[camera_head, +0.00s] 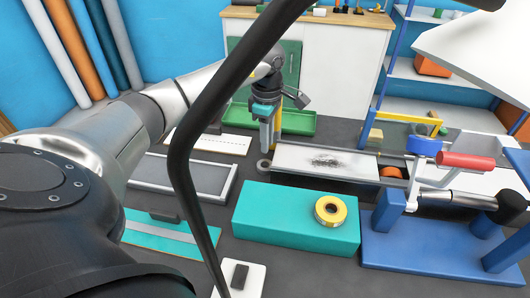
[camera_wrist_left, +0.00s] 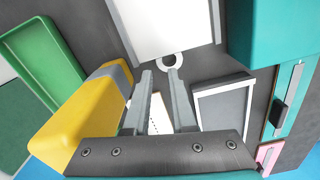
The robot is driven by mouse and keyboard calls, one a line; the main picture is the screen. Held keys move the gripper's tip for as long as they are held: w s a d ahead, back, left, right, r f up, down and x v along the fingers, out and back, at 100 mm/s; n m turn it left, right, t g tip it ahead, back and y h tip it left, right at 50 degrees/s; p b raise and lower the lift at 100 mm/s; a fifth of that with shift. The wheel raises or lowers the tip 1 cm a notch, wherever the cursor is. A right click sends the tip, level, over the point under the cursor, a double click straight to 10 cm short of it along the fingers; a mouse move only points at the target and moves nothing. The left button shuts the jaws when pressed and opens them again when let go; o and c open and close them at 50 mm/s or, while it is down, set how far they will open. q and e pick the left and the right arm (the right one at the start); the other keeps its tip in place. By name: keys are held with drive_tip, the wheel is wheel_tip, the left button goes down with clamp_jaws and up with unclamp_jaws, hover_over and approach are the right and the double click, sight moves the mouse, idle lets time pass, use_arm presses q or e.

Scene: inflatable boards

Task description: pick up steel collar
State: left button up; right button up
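The steel collar (camera_head: 264,165) is a small grey ring lying on the dark table at the left end of a long light tray. In the left wrist view the collar (camera_wrist_left: 182,63) shows just beyond my fingertips, touching the edge of the light panel in the picture. My left gripper (camera_head: 267,146) points down above the collar. In the left wrist view the left gripper (camera_wrist_left: 160,72) has its two fingers apart with nothing between them; the ring lies nearer the right finger's line. I cannot tell the exact height gap. My right gripper is not in view.
A long light tray (camera_head: 310,160) lies right of the collar. A teal block (camera_head: 280,215) with a yellow tape roll (camera_head: 330,210) stands in front. A grey framed panel (camera_head: 185,175) lies left. A yellow block (camera_wrist_left: 80,120) is beside the fingers. A blue stand (camera_head: 420,245) is at right.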

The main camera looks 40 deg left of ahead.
sight(267, 160)
use_arm(q)
drive_tip(key=shift+f, duration=0.55)
wheel_tip(267, 160, down, 4)
drive_tip(key=shift+f+b, duration=0.15)
drive_tip(key=shift+b, duration=0.4)
drive_tip(key=shift+f, duration=0.35)
clamp_jaws()
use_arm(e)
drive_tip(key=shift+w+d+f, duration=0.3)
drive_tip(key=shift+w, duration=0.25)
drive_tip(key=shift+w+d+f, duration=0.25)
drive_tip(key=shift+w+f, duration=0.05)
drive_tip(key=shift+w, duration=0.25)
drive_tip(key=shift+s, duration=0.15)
